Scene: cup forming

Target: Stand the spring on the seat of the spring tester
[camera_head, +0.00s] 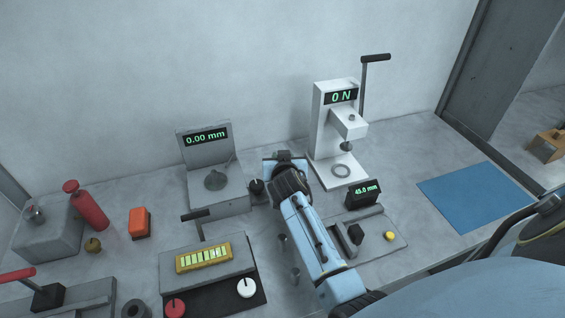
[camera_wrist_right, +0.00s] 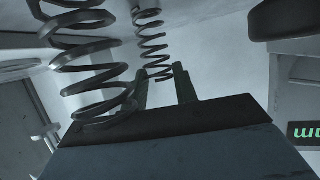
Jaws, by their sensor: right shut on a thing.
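The spring tester (camera_head: 322,125) is a white frame with a "0 N" display, a side lever and a ring-shaped seat (camera_head: 341,171) on its base plate; nothing stands on the seat. My right gripper (camera_head: 284,157) is left of the tester's base. In the right wrist view, a thin coil spring (camera_wrist_right: 152,42) has its near end at the tips of my right gripper (camera_wrist_right: 168,83), which is shut on it. A larger-looking spring (camera_wrist_right: 90,75) is nearer the camera at the left, apart from the fingers. The held spring cannot be made out in the head view. My left gripper is not in view.
A grey gauge (camera_head: 203,136) reading "0.00 mm" stands left of my right gripper. A "45.0 mm" display (camera_head: 363,193) sits in front of the tester. A yellow-slotted block (camera_head: 204,257) is front left. A blue mat (camera_head: 477,197) lies clear at right.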

